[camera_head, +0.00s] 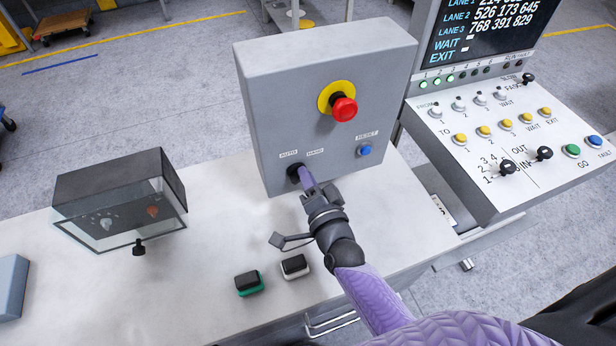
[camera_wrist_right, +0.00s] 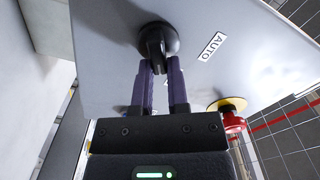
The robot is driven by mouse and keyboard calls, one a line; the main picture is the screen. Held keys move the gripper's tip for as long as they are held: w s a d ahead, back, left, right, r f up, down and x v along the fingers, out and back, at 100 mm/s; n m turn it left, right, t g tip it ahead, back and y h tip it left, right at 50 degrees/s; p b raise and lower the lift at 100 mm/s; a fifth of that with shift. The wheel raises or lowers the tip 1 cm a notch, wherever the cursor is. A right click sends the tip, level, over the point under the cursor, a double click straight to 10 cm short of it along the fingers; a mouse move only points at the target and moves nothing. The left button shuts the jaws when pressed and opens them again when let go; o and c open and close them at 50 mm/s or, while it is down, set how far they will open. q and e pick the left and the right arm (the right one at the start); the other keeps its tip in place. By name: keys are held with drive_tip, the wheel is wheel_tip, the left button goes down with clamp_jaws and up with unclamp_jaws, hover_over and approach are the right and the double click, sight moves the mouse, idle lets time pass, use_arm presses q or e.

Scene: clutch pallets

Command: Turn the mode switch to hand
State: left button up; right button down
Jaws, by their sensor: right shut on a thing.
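The mode switch (camera_head: 293,173) is a round black knob low on the front of the grey control box, just below the AUTO label (camera_head: 289,154). The HAND label (camera_head: 315,152) is to its right. My right gripper (camera_head: 303,174) is at the switch, its purple fingers shut on the black handle. In the right wrist view the switch (camera_wrist_right: 157,38) is in front of the fingers (camera_wrist_right: 162,70), with the AUTO label beside it. The fingers partly cover the handle, so which label it points to is unclear. My left gripper is not in view.
The box (camera_head: 259,85) also carries a red emergency button (camera_head: 344,108) and a blue reset button (camera_head: 365,150). A clear-fronted case (camera_head: 125,200) stands left. Two small block-like items, green-based (camera_head: 249,284) and white-based (camera_head: 295,267), lie in front. A button console (camera_head: 480,170) is right.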

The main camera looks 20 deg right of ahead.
drive_tip(key=c, duration=0.6)
unclamp_jaws()
drive_tip(key=s, duration=1)
drive_tip(key=shift+d, duration=0.2)
drive_tip(key=shift+f, duration=0.1)
